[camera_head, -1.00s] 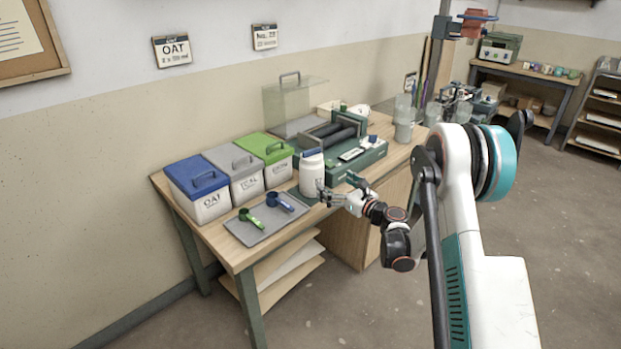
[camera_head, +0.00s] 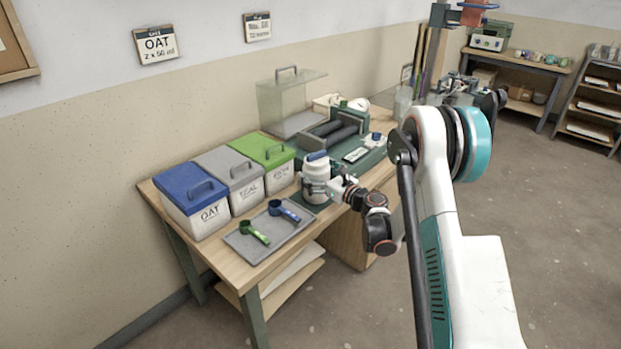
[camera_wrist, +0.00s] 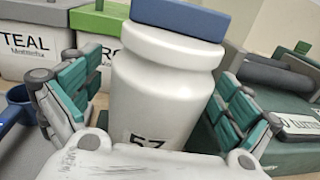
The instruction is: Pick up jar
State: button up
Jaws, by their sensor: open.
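The jar (camera_head: 316,170) is white with a blue lid and stands upright on a dark green mat (camera_head: 312,203) on the wooden table. In the wrist view the jar (camera_wrist: 160,85) fills the middle, with a partly hidden "57" marking low on its body. My gripper (camera_wrist: 155,105) is open, with one green-padded finger on each side of the jar. A gap shows between the jar and the left finger; the right finger is close to it, and I cannot tell whether it touches. In the head view my gripper (camera_head: 328,186) is at the jar's lower body.
Blue (camera_head: 197,200), grey (camera_head: 236,180) and green (camera_head: 268,160) lidded bins stand left of the jar. A grey tray (camera_head: 265,248) with a green scoop (camera_head: 254,229) and blue scoop (camera_head: 285,211) lies in front. A dark green roller machine (camera_head: 345,150) stands behind right.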

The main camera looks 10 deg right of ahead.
jog(key=shift+s+d+r, duration=0.1)
jog(key=shift+s, duration=0.05)
jog(key=shift+c, duration=0.3)
jog(key=c, duration=1.4)
jog(key=shift+c, duration=0.2)
notch_tip(320, 180, up, 26)
jog(key=p, duration=1)
